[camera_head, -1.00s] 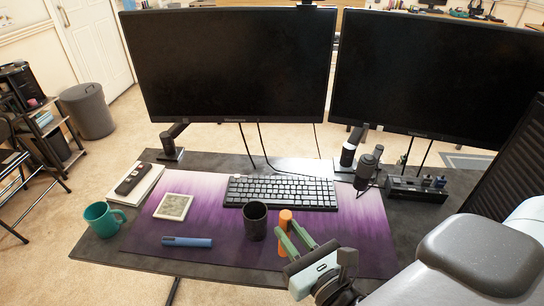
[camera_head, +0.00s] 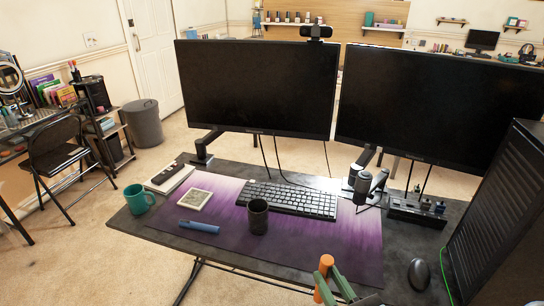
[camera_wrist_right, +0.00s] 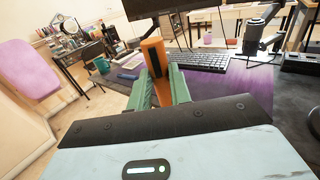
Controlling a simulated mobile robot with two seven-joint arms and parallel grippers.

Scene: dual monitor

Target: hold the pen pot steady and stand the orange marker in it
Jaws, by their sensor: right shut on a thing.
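The pen pot, a dark open cylinder (camera_head: 258,217), stands upright on the purple desk mat (camera_head: 325,235), just in front of the keyboard. My right gripper (camera_head: 330,284), with green fingers, is shut on the orange marker (camera_head: 325,264) at the bottom of the head view. The marker is roughly upright, apart from the pot and to its front right. In the right wrist view the marker (camera_wrist_right: 152,47) rises between the two green fingers (camera_wrist_right: 158,88). My left gripper is not in view.
A blue pen-like object (camera_head: 198,227) lies on the mat, left of the pot. A teal mug (camera_head: 138,199), white coaster (camera_head: 194,199) and keyboard (camera_head: 288,199) are nearby. A mouse (camera_head: 419,274) and black tower (camera_head: 500,220) are at right. The mat right of the pot is clear.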

